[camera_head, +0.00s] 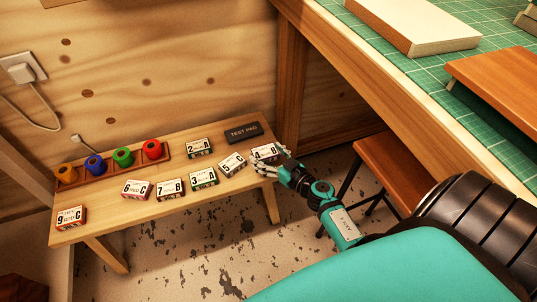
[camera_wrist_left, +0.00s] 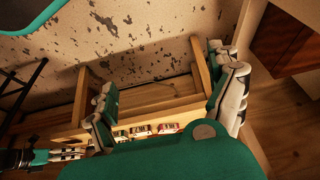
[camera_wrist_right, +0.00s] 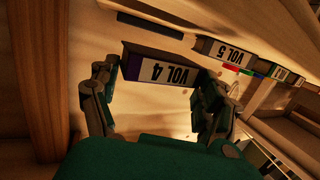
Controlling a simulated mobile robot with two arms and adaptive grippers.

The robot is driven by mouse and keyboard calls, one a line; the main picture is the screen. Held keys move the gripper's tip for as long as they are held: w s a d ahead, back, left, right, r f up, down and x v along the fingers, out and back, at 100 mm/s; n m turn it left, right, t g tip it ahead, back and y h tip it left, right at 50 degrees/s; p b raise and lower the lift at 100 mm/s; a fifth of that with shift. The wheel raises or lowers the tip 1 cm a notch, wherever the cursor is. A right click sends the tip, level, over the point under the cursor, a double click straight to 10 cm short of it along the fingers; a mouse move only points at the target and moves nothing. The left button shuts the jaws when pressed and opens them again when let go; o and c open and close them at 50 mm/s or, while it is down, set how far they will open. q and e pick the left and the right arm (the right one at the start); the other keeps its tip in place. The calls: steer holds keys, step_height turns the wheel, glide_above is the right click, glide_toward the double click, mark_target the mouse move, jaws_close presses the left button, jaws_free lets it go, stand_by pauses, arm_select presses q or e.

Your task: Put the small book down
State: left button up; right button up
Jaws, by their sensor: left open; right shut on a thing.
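The small book (camera_head: 265,152), with a white label reading 4 and B, is at the right end of the low wooden bench (camera_head: 112,222). In the right wrist view the book (camera_wrist_right: 160,70) shows VOL 4 upside down and a dark purple side. My right gripper (camera_head: 283,160) is shut on it, with fingers at both ends. I cannot tell whether the book touches the bench top. My left gripper (camera_wrist_left: 165,95) is open and empty in the left wrist view, with the bench beyond its fingers. It is not in the head view.
The VOL 5 book (camera_head: 232,164) lies just left of book 4. A dark TEST PAD (camera_head: 244,133) lies behind it. Several more labelled books and a rack of coloured rolls (camera_head: 122,157) fill the bench. A stool (camera_head: 395,165) and green-topped table (camera_head: 440,75) stand right.

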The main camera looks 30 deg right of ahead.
mark_target(268, 161)
steer(key=shift+f+b, duration=0.75)
steer(key=shift+f, duration=0.15)
steer(key=shift+f+b, duration=0.6)
steer(key=shift+b, duration=0.25)
arm_select(q)
steer(key=w+d+r+t+h, duration=0.1)
steer(key=w+d+r+t, duration=0.1)
steer(key=w, duration=0.4)
steer(key=w+d+r+t+h, duration=0.1)
steer(key=w+d+r+t, duration=0.1)
steer(key=w+r+t, duration=0.3)
steer(key=shift+w+d+t, duration=0.15)
steer(key=shift+w+t, duration=0.3)
steer(key=shift+t, duration=0.15)
steer(key=shift+w+r+m, duration=0.1)
steer(key=shift+m, duration=0.2)
arm_select(e)
steer(key=shift+f, duration=0.1)
steer(key=o, duration=1.2)
arm_select(q)
steer(key=shift+r, duration=0.1)
